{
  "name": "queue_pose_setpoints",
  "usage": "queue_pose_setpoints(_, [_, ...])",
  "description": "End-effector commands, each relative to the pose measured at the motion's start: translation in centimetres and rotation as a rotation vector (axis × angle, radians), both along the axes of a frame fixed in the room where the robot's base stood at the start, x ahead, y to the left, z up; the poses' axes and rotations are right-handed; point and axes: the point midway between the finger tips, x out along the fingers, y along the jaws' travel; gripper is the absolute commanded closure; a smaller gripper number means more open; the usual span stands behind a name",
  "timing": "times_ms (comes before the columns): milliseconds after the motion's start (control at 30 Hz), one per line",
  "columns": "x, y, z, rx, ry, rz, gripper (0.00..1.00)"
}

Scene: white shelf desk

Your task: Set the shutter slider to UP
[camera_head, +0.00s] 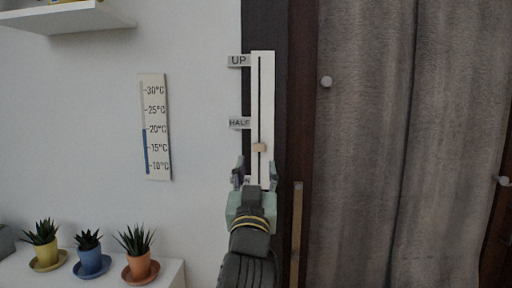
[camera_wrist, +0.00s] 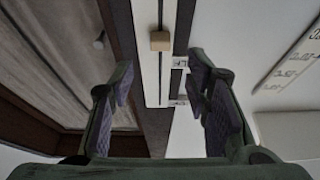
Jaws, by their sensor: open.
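The shutter slider is a white vertical strip (camera_head: 255,90) with a dark slot and a small tan knob (camera_head: 259,147). The knob sits a little below the HALF label (camera_head: 240,123), well below the UP label (camera_head: 238,61). A lower label is mostly hidden by my gripper. My gripper (camera_head: 255,172) is open just below the knob, fingers on either side of the strip. In the wrist view the knob (camera_wrist: 160,41) appears beyond the gap between the open fingers (camera_wrist: 162,82), with nothing held between them.
A thermometer plate (camera_head: 155,127) hangs on the wall to the left. Potted plants (camera_head: 139,262) stand on a white surface at lower left. Grey curtains (camera_head: 400,140) hang to the right, beyond a dark frame. A white shelf (camera_head: 70,18) is at upper left.

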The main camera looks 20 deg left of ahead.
Motion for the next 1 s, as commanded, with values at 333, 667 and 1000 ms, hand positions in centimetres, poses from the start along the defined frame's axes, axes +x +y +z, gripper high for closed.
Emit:
queue_pose_setpoints(333, [5.5, 1.6, 2.7, 0.001, -0.001, 0.001, 0.57])
queue_pose_setpoints(667, [6.9, 2.0, 3.1, 0.001, -0.004, 0.001, 0.57])
queue_pose_setpoints(1000, [6.8, 2.0, 3.1, 0.000, -0.003, 0.001, 0.69])
